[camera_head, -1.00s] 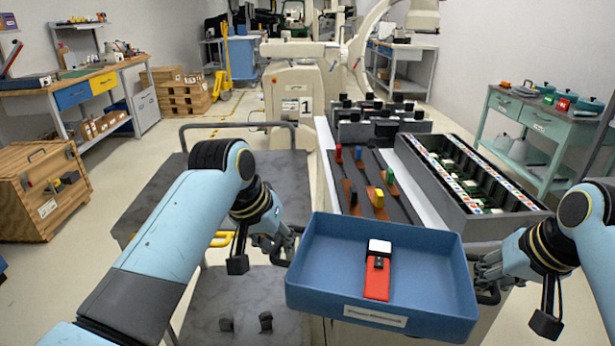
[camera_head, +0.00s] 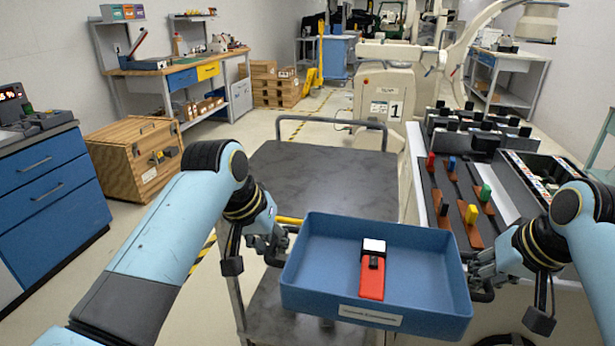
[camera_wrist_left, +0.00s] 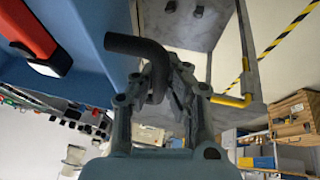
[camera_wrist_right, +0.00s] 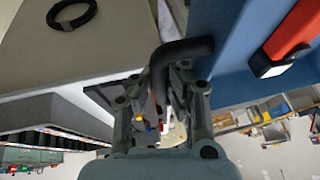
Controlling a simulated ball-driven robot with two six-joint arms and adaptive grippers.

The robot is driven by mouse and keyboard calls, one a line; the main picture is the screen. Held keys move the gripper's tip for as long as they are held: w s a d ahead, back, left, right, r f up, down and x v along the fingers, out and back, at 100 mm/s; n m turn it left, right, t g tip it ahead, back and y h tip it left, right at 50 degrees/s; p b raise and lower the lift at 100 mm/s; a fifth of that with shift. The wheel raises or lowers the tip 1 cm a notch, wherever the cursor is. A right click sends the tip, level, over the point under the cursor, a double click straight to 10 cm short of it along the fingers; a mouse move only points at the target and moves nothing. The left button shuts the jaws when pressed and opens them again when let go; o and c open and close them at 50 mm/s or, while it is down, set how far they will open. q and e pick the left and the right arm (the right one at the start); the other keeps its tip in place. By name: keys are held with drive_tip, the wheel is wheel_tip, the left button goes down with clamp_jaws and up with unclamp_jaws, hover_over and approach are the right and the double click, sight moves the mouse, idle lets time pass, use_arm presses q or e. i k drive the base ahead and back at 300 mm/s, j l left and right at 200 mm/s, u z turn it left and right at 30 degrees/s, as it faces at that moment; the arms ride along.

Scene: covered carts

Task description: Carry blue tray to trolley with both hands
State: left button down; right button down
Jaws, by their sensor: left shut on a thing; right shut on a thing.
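The blue tray (camera_head: 420,262) hangs in front of me between my two arms, roughly level, with a red object with a white end (camera_head: 372,275) lying in it. My left gripper (camera_head: 278,248) is shut on the black handle (camera_wrist_left: 140,48) at the tray's left end. My right gripper (camera_head: 482,278) is shut on the black handle (camera_wrist_right: 180,50) at its right end. The grey trolley (camera_head: 318,168) stands just beyond the tray, slightly left of it. Its upper shelf looks bare where it shows; the tray hides its near right part.
A light worktop with dark racks and coloured-handled pieces (camera_head: 455,200) stands close on the right. A wooden crate (camera_head: 135,165) and blue drawer cabinet (camera_head: 45,190) stand on the left. The trolley's push rail (camera_head: 330,118) rises at its far end.

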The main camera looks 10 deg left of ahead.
sight(316, 174)
drive_tip(key=i+j, duration=0.5)
drive_tip(key=i, duration=0.2)
drive_tip(key=i+j, duration=0.45)
drive_tip(key=i, duration=0.2)
